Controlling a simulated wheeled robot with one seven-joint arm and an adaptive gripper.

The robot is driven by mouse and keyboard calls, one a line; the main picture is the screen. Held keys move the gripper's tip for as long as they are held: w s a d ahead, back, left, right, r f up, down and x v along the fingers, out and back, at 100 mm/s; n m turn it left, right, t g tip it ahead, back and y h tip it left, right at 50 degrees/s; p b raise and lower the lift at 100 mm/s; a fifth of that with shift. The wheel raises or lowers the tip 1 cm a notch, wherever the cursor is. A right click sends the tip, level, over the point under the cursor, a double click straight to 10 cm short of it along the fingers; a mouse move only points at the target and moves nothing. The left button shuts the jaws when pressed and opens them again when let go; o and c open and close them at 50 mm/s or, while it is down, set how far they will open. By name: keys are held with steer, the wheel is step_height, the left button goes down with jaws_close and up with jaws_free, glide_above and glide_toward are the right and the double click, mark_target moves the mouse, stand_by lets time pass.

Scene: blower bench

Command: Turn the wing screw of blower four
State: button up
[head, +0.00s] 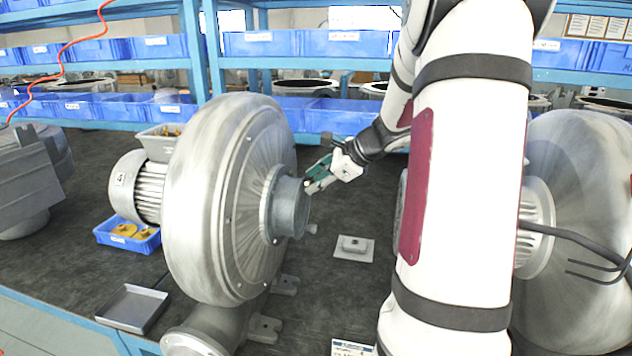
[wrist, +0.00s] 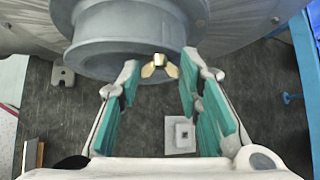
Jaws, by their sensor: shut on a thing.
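Blower four (head: 228,190) is a large silver snail-shaped housing on the bench, with the number 4 on its motor (head: 148,188). Its round grey inlet collar (head: 290,207) faces right, and it fills the top of the wrist view (wrist: 125,38). A small brass wing screw (wrist: 158,66) sits at the collar's edge in the wrist view. My gripper (head: 312,184) is at the collar in the head view. Its teal finger pads (wrist: 159,72) stand on either side of the screw's wings, shut on them. In the head view the fingers hide this screw.
A small grey plate with a block (head: 353,247) lies on the dark bench below my gripper. A blue bin with yellow parts (head: 127,235) and a grey tray (head: 132,308) are at left. Another blower (head: 580,220) stands at right, partly behind my arm. Blue shelves line the back.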

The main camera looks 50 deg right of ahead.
steer(key=shift+f+b, duration=0.1)
steer(key=shift+b, duration=0.2)
steer(key=n+t+h+b, duration=0.1)
steer(key=b, duration=0.7)
steer(key=f+n+t+h+b, duration=0.1)
steer(key=n+t+h+b, duration=0.1)
steer(key=b, duration=0.7)
steer(key=a+n+t+h+b, duration=0.1)
steer(key=b, duration=0.7)
steer(key=shift+s+f+t+h, duration=0.25)
steer(key=shift+s+t+h, duration=0.05)
steer(key=shift+t+h, duration=0.1)
steer(key=n+b, duration=0.1)
steer(key=b, duration=0.3)
steer(key=shift+t+h, duration=0.3)
steer(key=shift+t, duration=0.1)
steer(key=shift+r, duration=0.1)
steer(key=o, duration=1.1)
